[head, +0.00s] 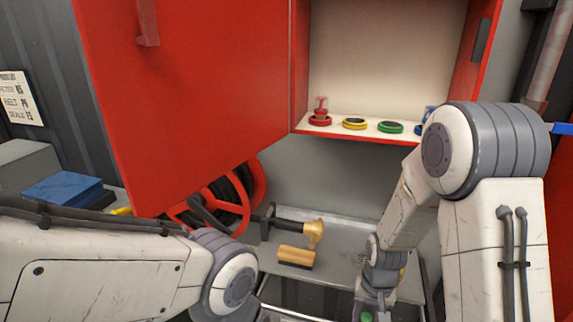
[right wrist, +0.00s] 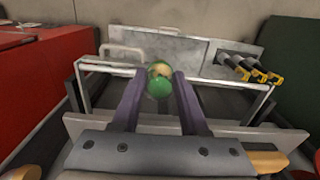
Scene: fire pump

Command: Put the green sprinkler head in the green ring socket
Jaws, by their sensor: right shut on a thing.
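The green sprinkler head (right wrist: 159,87) is between the two purple fingers of my right gripper (right wrist: 161,92) in the right wrist view. It has a round green part and a gold-coloured part. In the head view my right gripper (head: 370,311) is low at the bottom edge, with a bit of green showing. The green ring socket (head: 390,127) is empty on the red cabinet's shelf, well above and apart from the gripper. My left arm comes in from the left; its gripper is outside the frame.
The shelf also has a red ring (head: 320,121) with a red head, an empty yellow ring (head: 354,124) and a blue item (head: 428,112) partly behind my right arm. The red cabinet door (head: 190,90) hangs open at left. A brass nozzle (head: 313,234) lies on the grey table below.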

